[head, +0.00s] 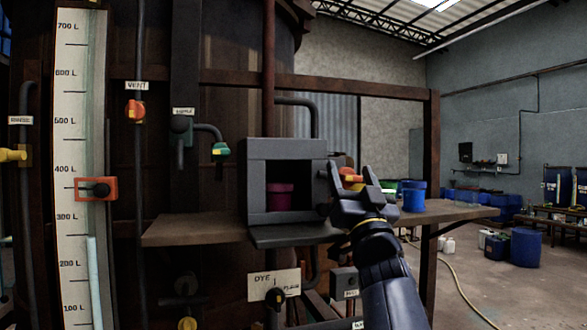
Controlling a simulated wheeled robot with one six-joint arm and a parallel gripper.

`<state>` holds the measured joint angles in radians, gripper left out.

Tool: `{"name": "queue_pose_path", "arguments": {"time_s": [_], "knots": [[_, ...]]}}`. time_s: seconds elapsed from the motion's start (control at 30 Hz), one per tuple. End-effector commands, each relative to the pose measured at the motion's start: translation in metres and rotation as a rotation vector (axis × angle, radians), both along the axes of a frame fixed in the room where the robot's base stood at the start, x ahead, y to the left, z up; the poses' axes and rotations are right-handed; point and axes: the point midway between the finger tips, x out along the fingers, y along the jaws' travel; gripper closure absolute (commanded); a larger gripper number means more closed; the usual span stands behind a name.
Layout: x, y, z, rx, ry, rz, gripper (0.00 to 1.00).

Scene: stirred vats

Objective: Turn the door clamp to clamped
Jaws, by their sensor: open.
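A grey box (252,185) stands on the wooden shelf with its front opening uncovered. A magenta cup (280,196) sits inside it. A dark flap (292,236) juts out level below the opening and looks like its lowered door. A red and yellow handle (350,176), which may be the door clamp, shows just right of the box. My gripper (353,180) is open, and its fingers appear on either side of this handle. I cannot tell whether they touch it. The handle's mount and lower part are hidden behind my gripper.
The wooden shelf (195,229) runs past both sides of the box. A blue cup (414,197) and green containers stand on it right of my gripper. Valves with orange (135,110) and green (221,149) handles are at the left.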

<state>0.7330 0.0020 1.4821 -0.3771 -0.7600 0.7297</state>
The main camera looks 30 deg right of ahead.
Motion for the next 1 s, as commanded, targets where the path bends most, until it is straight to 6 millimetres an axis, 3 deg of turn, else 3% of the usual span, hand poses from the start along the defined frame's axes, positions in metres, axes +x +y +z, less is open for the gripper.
{"name": "queue_pose_path", "arguments": {"time_s": [0.27,0.8,1.0], "knots": [[0.0011,-0.0005,0.0008,0.001,0.000,-0.001,0.40],[0.0008,-0.0004,0.0008,0.001,0.000,-0.001,0.83],[0.0008,-0.0008,-0.0022,-0.036,0.008,-0.003,0.85]]}}
